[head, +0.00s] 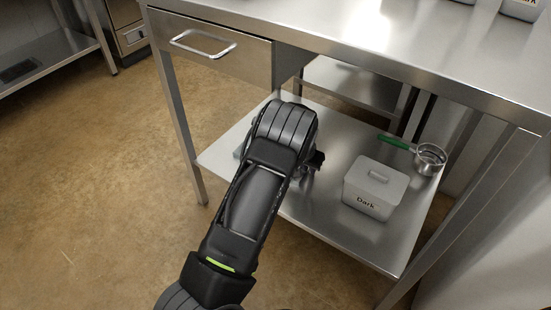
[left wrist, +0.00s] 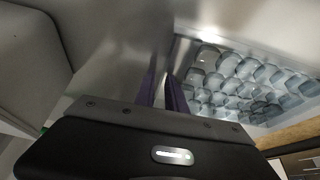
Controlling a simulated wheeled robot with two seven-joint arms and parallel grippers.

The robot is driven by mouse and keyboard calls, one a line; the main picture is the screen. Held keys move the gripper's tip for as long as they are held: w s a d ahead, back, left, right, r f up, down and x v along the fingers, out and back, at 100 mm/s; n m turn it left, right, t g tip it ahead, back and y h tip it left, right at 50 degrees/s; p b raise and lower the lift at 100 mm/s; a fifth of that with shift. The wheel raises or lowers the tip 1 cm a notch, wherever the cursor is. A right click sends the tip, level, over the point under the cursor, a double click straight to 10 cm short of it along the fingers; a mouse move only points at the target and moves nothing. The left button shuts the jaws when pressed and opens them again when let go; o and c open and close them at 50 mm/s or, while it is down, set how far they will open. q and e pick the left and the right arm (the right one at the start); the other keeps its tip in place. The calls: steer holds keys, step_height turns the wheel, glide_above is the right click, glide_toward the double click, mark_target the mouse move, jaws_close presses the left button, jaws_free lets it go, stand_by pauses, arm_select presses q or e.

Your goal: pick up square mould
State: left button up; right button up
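The square mould (left wrist: 240,80), a clear grey tray with several rounded cavities, shows at the right of the left wrist view. In the head view my left arm mostly hides that part of the lower shelf (head: 335,225). My left gripper (head: 315,161) is low over this shelf, left of the white tub. In the left wrist view its two dark fingers (left wrist: 162,90) are close together with a narrow gap, at the mould's near left edge. I cannot tell whether they are closed on that edge. My right gripper is not in view.
A white lidded tub marked Dark (head: 374,190) stands on the lower shelf, right of my gripper. A small metal pan (head: 430,158) with a green handle lies behind it. The steel table top (head: 330,35) with a drawer (head: 212,50) overhangs the shelf. Table legs border it.

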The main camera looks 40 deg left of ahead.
arm_select(q)
steer(key=shift+c, duration=0.3)
jaws_close()
stand_by(1.4)
